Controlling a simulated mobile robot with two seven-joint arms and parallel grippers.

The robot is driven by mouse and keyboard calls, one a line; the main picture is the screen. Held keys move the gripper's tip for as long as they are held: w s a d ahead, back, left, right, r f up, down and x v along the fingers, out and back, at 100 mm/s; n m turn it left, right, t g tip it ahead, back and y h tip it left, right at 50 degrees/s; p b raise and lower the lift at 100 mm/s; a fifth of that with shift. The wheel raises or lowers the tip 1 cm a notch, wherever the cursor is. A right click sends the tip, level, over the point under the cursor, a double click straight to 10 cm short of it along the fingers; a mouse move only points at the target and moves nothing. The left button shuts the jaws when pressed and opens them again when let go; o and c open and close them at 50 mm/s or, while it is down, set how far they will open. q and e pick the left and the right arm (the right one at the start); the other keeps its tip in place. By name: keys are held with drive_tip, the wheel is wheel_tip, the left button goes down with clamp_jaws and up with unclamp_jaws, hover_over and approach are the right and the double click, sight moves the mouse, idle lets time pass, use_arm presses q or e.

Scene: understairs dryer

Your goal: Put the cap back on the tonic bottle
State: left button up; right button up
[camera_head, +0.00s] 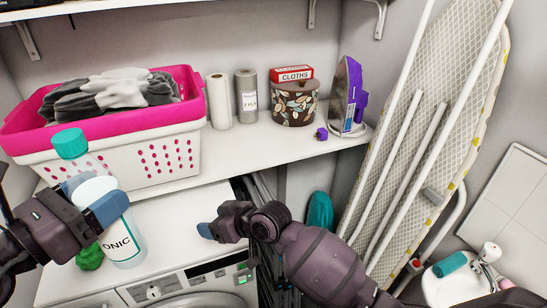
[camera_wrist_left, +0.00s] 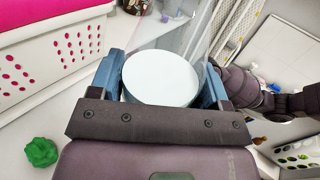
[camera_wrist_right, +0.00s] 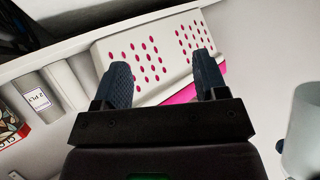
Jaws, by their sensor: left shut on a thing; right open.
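The tonic bottle (camera_head: 122,243), a white cylinder with dark lettering, is on the left over the white appliance top. My left gripper (camera_head: 92,196) is shut on its upper part, one blue fingertip on each side. In the left wrist view a pale round top (camera_wrist_left: 160,78) sits between the fingers, with clear material above it. A teal cap (camera_head: 70,143) shows above the bottle over a see-through part; I cannot tell if it is seated. My right gripper (camera_head: 210,224) is open and empty, right of the bottle. In the right wrist view its fingers (camera_wrist_right: 162,85) are apart.
A pink and white laundry basket (camera_head: 170,160) stands behind the bottle. A green lobed object (camera_head: 90,257) lies left of it. The shelf holds paper rolls (camera_head: 219,102), a patterned pot (camera_head: 295,104), an iron (camera_head: 346,98) and a small purple object (camera_head: 321,133). An ironing board (camera_head: 425,130) leans right.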

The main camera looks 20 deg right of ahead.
drive_tip(key=s+d+f+m+t+h, duration=0.1)
drive_tip(key=s+d+f+m+h, duration=0.2)
drive_tip(key=s+d+f, duration=0.5)
drive_tip(key=s+d+f+m+t+h, duration=0.1)
drive_tip(key=s+d+f+h, duration=0.5)
drive_tip(key=s+d, duration=0.8)
drive_tip(key=shift+s+f+m+t, duration=0.3)
drive_tip(key=shift+s+f+m, duration=0.6)
drive_tip(key=shift+s+f, duration=0.05)
